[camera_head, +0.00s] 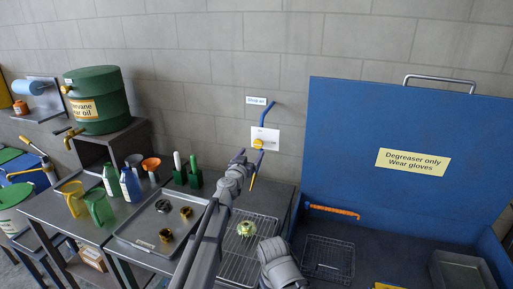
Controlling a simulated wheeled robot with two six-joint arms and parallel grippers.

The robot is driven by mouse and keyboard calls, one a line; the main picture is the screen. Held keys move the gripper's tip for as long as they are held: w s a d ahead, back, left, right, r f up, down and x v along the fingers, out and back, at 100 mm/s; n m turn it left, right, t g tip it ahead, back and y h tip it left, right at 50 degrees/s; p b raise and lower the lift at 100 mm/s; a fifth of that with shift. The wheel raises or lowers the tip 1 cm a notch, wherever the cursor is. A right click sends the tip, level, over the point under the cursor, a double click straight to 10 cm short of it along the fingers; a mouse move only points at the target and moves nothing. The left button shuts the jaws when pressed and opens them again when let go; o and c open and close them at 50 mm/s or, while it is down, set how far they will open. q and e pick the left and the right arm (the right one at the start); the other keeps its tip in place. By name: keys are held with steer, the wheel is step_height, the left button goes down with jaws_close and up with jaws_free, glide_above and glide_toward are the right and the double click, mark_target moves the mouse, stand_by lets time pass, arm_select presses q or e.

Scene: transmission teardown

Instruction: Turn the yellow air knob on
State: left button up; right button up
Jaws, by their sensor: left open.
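The yellow air knob (258,143) sits on a white plate (271,137) on the block wall, below a blue pipe (267,114). A small label (256,100) is above it. My left gripper (247,161) is open and empty, just below the knob in the picture. Whether its fingers touch the knob or how far they stand from the wall, I cannot tell.
A blue degreaser cabinet with a raised lid (345,130) stands at right. A wire rack (268,232) with a gold-green part (246,228) lies below my left arm. A grey tray (150,217) with several parts, bottles and a green oil drum (97,96) are at left.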

mark_target(258, 144)
arm_select(q)
steer(key=x, duration=0.6)
steer(key=shift+w, duration=0.2)
steer(key=shift+s, duration=0.1)
jaws_close()
